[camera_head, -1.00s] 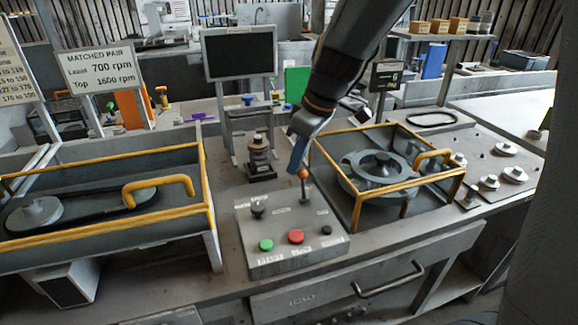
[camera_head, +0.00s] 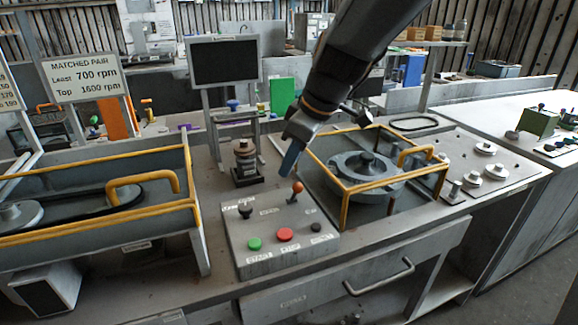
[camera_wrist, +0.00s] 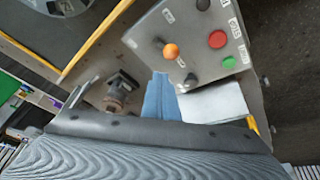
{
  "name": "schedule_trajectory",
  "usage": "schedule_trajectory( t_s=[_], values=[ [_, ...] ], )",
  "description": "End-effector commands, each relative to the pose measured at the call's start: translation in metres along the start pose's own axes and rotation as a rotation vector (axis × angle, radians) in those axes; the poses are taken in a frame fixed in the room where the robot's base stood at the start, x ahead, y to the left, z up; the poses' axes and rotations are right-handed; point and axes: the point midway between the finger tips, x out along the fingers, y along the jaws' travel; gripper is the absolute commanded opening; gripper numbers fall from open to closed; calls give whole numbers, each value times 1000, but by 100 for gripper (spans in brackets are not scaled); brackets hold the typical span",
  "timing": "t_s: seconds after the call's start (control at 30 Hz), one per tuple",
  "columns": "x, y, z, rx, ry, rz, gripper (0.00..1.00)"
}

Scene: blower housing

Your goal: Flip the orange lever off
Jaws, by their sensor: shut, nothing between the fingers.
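The orange-tipped lever (camera_head: 297,186) stands on the top of a grey control box (camera_head: 232,235), at its back right. Its short stem leans towards the front and a little right in the head view. My gripper (camera_head: 285,174) is shut and empty, its blue fingers pointing down just behind and left of the orange ball. In the wrist view the orange ball (camera_wrist: 171,51) lies just beyond the fingertips (camera_wrist: 160,76), with a small gap in the picture. I cannot tell whether they touch.
The box also carries a black knob (camera_head: 245,211), a green button (camera_head: 254,244), a red button (camera_head: 285,234) and a small black button (camera_head: 316,227). A yellow-framed blower housing (camera_head: 365,180) stands close on the right, and a dark-based fitting (camera_head: 246,165) behind.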

Motion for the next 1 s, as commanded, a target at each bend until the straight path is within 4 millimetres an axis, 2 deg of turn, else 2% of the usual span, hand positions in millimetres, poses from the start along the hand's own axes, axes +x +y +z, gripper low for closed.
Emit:
schedule_trajectory(
  t_s=[0.47,0.63,0.8,1.0],
  values=[
    [-4,0,-3,0,0,-1,0],
    [-9,-3,-16,0,-1,0,0],
    [-17,-7,-41,5,-1,2,0],
    [-35,-16,-20,8,1,6,0]
  ],
)
